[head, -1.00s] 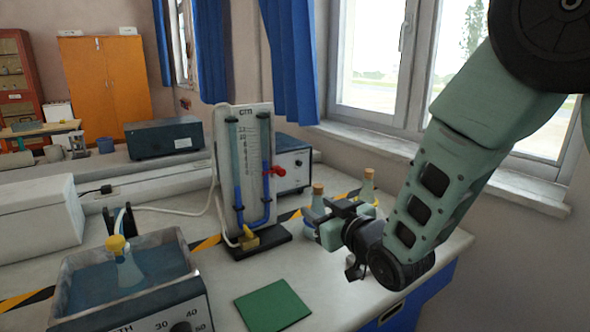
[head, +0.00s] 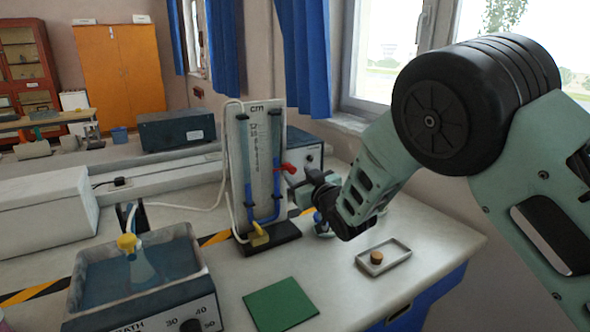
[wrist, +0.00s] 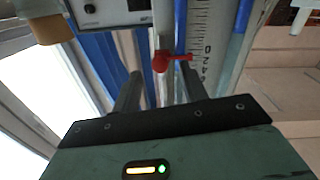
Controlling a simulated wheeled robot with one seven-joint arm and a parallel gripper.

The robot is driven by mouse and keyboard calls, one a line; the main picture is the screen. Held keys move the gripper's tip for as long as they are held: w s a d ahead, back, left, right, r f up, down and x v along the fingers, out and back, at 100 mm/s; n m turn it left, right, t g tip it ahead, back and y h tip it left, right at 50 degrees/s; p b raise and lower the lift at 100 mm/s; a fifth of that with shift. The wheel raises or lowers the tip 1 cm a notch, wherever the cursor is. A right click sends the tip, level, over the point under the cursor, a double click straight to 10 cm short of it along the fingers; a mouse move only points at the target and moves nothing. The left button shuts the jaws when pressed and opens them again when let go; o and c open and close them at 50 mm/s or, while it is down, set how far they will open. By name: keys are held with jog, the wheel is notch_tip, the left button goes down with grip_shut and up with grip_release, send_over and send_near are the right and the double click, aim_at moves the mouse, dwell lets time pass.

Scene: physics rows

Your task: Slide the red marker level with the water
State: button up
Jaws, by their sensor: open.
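The red marker (head: 288,168) sits at the right side of the U-tube board (head: 262,110), beside the right tube. In the wrist view the red marker (wrist: 160,62) shows ahead, between my two finger tips, with the scale just to its right. Blue water (head: 277,207) fills the lower part of the tubes; its exact level against the marker is too small to tell. My gripper (head: 314,184) is open, just right of the board and slightly below the marker. In the wrist view nothing is held between the fingers of my gripper (wrist: 162,75).
A small tray (head: 402,252) with a cork lies at the bench's right. A green mat (head: 280,304) lies in front of the board. A water bath (head: 195,290) holding a yellow-capped flask (head: 138,262) stands at left. A grey instrument box (head: 310,150) stands behind the board.

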aim_at(293, 171)
jog(key=shift+x, duration=1.6)
grip_shut()
notch_tip(293, 171, up, 3)
grip_release()
jog(key=b+v, duration=0.3)
jog(key=v, duration=1.4)
jog(key=shift+s+d, duration=0.15)
jog(key=shift+s, duration=0.05)
